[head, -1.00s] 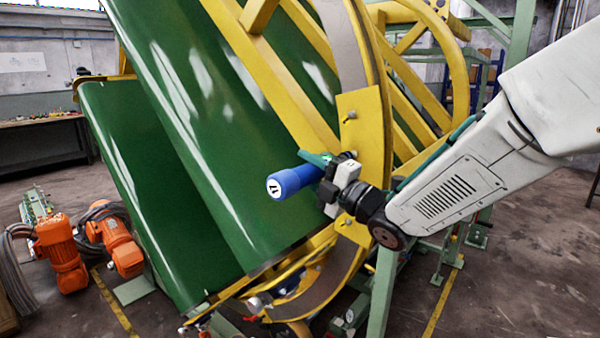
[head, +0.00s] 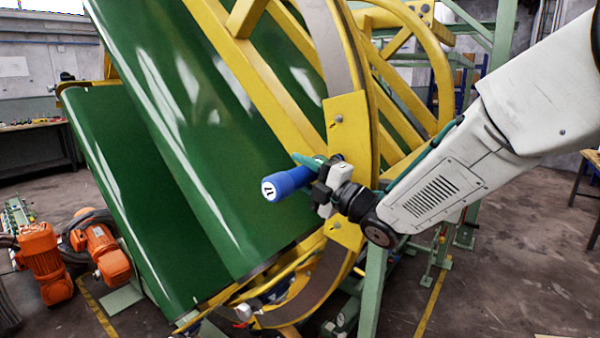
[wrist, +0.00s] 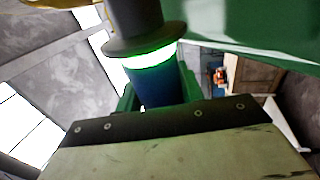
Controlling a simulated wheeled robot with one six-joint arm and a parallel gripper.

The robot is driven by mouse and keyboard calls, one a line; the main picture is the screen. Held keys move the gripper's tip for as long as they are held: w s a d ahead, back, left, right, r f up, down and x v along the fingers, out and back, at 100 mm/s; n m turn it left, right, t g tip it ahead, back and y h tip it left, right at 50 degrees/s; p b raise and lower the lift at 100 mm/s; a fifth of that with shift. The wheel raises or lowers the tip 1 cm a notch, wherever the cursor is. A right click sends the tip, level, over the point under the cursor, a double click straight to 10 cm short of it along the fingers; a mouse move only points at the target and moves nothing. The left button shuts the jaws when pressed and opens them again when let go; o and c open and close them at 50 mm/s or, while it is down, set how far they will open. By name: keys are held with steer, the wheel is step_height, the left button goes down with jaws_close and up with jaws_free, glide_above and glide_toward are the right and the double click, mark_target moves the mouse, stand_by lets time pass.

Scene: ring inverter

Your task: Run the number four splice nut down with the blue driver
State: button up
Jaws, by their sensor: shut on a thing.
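The blue driver (head: 287,183) is held in my gripper (head: 322,180), with its round white end cap facing the head camera. My gripper is shut around the driver beside the yellow splice plate (head: 346,115) on the ring. In the wrist view the driver's blue body (wrist: 155,85) stands between the green fingers, with a bright green glowing band and a dark collar (wrist: 145,40) above it. A nut (head: 339,119) shows on the upper part of the plate and another (head: 337,225) on the lower part. I cannot read any nut numbers. The driver's working tip is hidden.
The yellow ring (head: 330,40) and large green panels (head: 190,130) fill the space left of and behind my gripper. Orange motors (head: 45,262) stand on the floor at left. A green post (head: 372,290) rises below my wrist.

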mark_target(292, 174)
steer(key=shift+w+d+r, duration=0.1)
steer(key=shift+w+d, duration=0.5)
steer(key=shift+w, duration=0.2)
stand_by(2.2)
steer(key=shift+s+a, duration=0.8)
steer(key=shift+s, duration=0.2)
steer(key=shift+s+a, duration=0.75)
steer(key=shift+s, duration=0.25)
